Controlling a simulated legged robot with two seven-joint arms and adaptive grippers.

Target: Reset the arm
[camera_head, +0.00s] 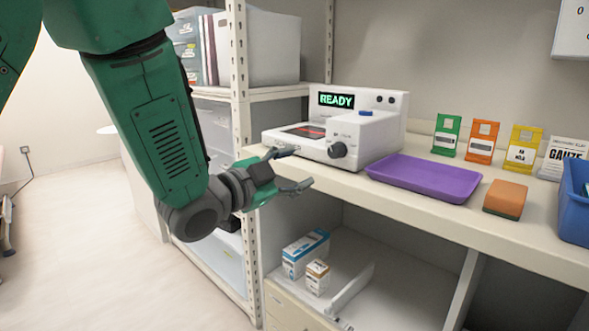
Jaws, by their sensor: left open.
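My left arm comes in from the upper left, green with a grey wrist. My left gripper (297,169) is open and empty, in front of the shelf edge near the white device. The device (372,140) stands on the upper shelf with a screen reading READY, a blue button on top and a black knob at the front. I cannot tell whether the upper finger touches the shelf edge. My right gripper is not in view.
A purple tray (425,178), an orange-brown sponge (505,198), several coloured packets and a blue bin (575,203) sit on the upper shelf (400,205). Small boxes (306,254) stand on the lower shelf. A metal upright (240,80) is behind my arm.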

